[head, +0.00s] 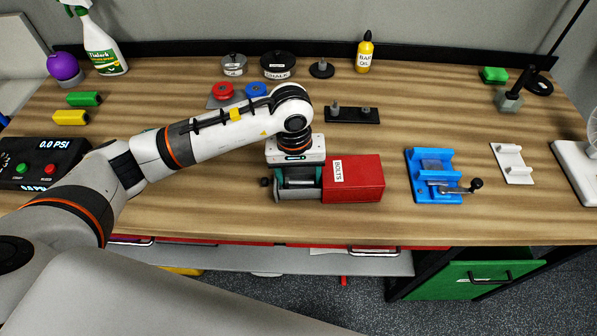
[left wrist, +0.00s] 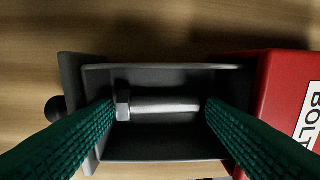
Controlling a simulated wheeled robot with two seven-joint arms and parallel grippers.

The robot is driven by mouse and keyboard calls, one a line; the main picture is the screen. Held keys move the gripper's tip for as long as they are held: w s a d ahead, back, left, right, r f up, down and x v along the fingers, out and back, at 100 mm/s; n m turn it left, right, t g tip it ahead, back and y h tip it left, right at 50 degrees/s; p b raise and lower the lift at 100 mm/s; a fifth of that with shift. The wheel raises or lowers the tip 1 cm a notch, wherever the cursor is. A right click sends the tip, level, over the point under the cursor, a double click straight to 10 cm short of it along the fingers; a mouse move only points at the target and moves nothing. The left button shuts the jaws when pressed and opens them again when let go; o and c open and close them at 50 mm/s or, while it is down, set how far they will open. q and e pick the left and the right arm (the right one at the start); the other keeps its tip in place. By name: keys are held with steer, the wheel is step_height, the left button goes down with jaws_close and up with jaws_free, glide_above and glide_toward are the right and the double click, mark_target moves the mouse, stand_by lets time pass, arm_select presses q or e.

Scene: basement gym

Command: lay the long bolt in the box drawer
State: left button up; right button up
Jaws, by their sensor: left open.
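The red box (head: 362,183) labelled BOLTS stands near the front of the bench. Its grey drawer (head: 300,196) is pulled out to the left, with a dark round knob. In the left wrist view, the long bolt (left wrist: 160,106) lies lengthwise inside the drawer (left wrist: 160,152), head to the left. My left gripper (head: 297,183) is over the drawer, pointing down. Its green fingers are open, one near each end of the bolt, with gaps visible. In the head view the arm and gripper hide the bolt. My right gripper is not in view.
A blue vise (head: 433,165) with a crank stands right of the box. Red and blue discs and small weights stand behind my arm. Bare wood lies between the box and vise.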

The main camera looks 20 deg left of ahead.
arm_select(q)
step_height(320, 180, up, 8)
steer(key=p, duration=0.3)
stand_by(0.7)
steer(key=shift+s, duration=0.1)
stand_by(0.4)
